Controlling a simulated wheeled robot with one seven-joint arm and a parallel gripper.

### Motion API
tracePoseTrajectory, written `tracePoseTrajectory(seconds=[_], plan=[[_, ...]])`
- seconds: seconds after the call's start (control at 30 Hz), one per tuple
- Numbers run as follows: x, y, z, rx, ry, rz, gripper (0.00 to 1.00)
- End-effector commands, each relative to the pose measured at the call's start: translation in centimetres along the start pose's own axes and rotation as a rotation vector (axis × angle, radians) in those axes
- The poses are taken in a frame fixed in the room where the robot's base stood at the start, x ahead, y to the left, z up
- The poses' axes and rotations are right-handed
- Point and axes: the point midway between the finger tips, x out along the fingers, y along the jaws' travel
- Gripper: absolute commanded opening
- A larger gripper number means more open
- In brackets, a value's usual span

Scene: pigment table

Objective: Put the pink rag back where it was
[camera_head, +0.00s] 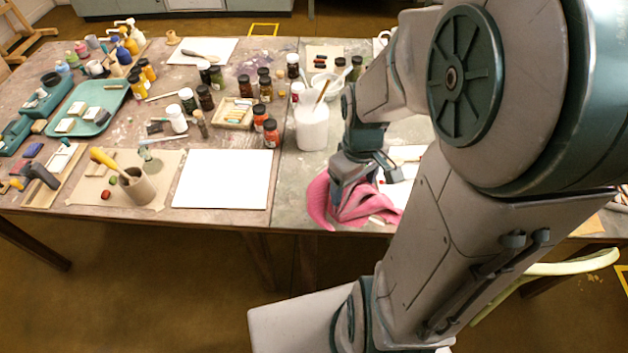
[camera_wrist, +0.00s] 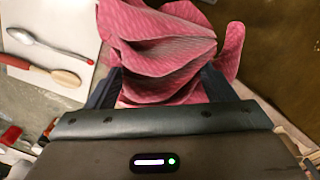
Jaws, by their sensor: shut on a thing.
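The pink rag (camera_head: 360,205) is at the front edge of the table, below my gripper (camera_head: 352,182), in the head view. In the wrist view the rag (camera_wrist: 165,45) is bunched into folds between the two dark fingers of my gripper (camera_wrist: 160,92). My gripper is shut on the rag. Part of the rag spreads out past the fingers, with a loose lobe at the right. My arm hides part of the rag and the table in the head view. I cannot tell whether the rag's lower parts touch the table.
A white container (camera_head: 312,128) with a brush stands behind the rag. A blank white sheet (camera_head: 222,180) lies to the left. In the wrist view a spoon (camera_wrist: 45,42) and a wooden-ended tool (camera_wrist: 50,72) lie beside the rag. Many bottles stand farther back.

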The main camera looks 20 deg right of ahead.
Motion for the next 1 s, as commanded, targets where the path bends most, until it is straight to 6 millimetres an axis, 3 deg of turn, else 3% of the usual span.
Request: tracePoseTrajectory(seconds=[0.17, 0.7, 1.0], plan=[[0.8, -0.2, -0.1, -0.019, -0.002, 0.000, 0.52], [6.0, -0.2, -8.8, -0.019, -0.002, -0.001, 0.52], [7.4, -0.1, -11.0, -0.016, -0.001, 0.001, 0.52]])
